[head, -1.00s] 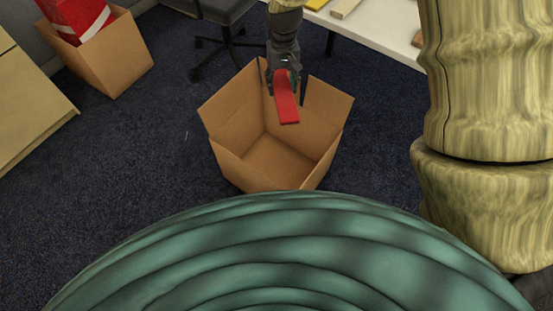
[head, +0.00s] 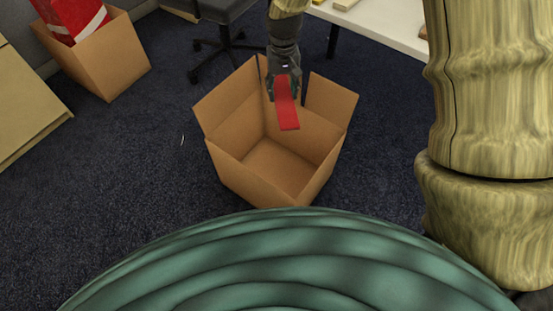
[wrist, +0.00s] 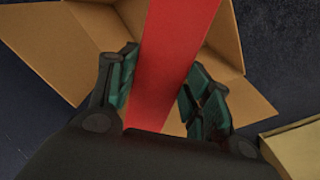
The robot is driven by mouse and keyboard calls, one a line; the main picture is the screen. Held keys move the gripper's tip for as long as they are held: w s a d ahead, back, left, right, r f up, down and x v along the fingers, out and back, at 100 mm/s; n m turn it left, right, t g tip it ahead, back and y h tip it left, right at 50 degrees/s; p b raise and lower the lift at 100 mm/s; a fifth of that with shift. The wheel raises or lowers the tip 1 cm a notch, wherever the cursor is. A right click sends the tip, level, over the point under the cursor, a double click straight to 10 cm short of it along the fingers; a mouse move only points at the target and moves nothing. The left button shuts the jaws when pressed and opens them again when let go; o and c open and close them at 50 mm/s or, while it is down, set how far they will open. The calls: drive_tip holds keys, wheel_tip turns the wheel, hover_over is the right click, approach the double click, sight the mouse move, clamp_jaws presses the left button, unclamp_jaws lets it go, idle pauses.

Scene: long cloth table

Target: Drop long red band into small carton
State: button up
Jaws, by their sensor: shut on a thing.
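The long red band (head: 286,106) is a flat red strip, held by my gripper (head: 285,88) in the head view. My gripper is shut on its upper part, and the strip's lower end points down over the carton. The small carton (head: 238,168) is an open brown cardboard box on the floor with its flaps spread. In the wrist view the red band (wrist: 172,60) runs between the two fingers of my gripper (wrist: 160,90), with the carton (wrist: 75,50) behind it. The part of the band inside the grip is partly hidden.
Another open carton (head: 108,62) with a red and white item (head: 72,15) stands at the upper left. A chair (head: 228,40) and a white table (head: 385,28) with pieces on it stand behind. Dark carpet (head: 120,170) is clear left of the carton.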

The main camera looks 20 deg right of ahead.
drive_tip(key=shift+f+b, duration=1.15)
drive_tip(key=shift+f, duration=0.15)
drive_tip(key=o, duration=1.1)
drive_tip(key=shift+r, duration=0.1)
wheel_tip(320, 180, up, 12)
drive_tip(key=shift+f, duration=0.1)
